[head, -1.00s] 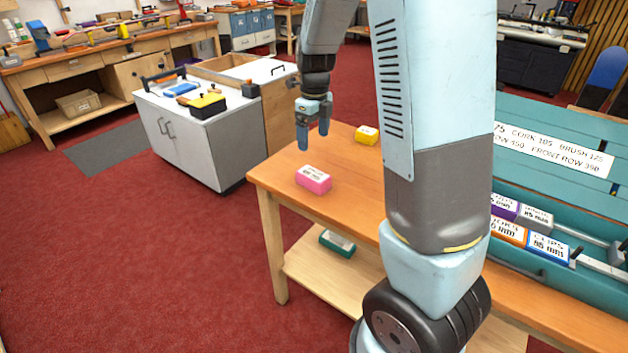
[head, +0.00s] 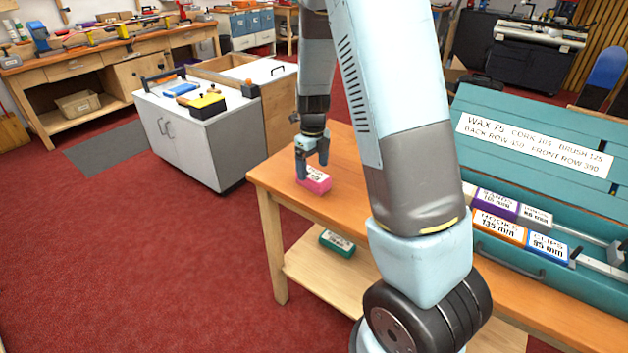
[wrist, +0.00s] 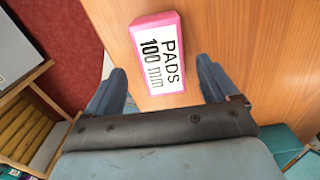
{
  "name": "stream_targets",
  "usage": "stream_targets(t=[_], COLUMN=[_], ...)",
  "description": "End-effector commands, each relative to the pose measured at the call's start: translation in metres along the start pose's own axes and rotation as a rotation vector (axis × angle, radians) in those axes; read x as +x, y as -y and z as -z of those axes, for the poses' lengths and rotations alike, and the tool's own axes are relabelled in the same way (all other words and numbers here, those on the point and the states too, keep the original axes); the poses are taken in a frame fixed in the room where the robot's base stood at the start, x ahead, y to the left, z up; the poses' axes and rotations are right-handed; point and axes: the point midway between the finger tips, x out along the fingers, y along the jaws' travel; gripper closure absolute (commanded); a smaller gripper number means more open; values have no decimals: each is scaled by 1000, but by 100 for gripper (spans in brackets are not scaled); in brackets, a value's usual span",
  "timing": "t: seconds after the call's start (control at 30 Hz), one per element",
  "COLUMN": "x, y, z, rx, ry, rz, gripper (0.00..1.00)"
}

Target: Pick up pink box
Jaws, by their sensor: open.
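The pink box (head: 314,181) lies on the wooden bench near its left end. In the wrist view the pink box (wrist: 158,53) has a white label reading "PADS 100 mm". My gripper (head: 311,168) is open just above the box in the head view. In the wrist view my gripper (wrist: 156,85) has one finger on each side of the box's near end, with gaps on both sides. Most of the box extends beyond the fingertips. I cannot tell whether the fingers have come below the box's top.
A teal case (head: 538,105) with labelled boxes, including an orange one (head: 499,226) and a blue one (head: 547,245), stands on the bench at right. A green box (head: 337,242) lies on the lower shelf (head: 318,275). A white cabinet (head: 200,150) stands left.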

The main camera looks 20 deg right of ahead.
Motion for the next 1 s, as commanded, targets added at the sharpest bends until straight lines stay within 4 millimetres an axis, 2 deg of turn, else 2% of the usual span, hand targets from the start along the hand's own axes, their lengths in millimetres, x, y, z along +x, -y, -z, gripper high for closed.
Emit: stream_targets(t=[0.1,0.3,0.6,1.0], x=[18,39,42,42], y=[3,3,2,2], z=[-1,-2,-2,-2], rx=[2,0,-1,-1], ry=[-3,-2,-1,-1], rz=[-2,-2,-1,-1], gripper=[13,13,13,51])
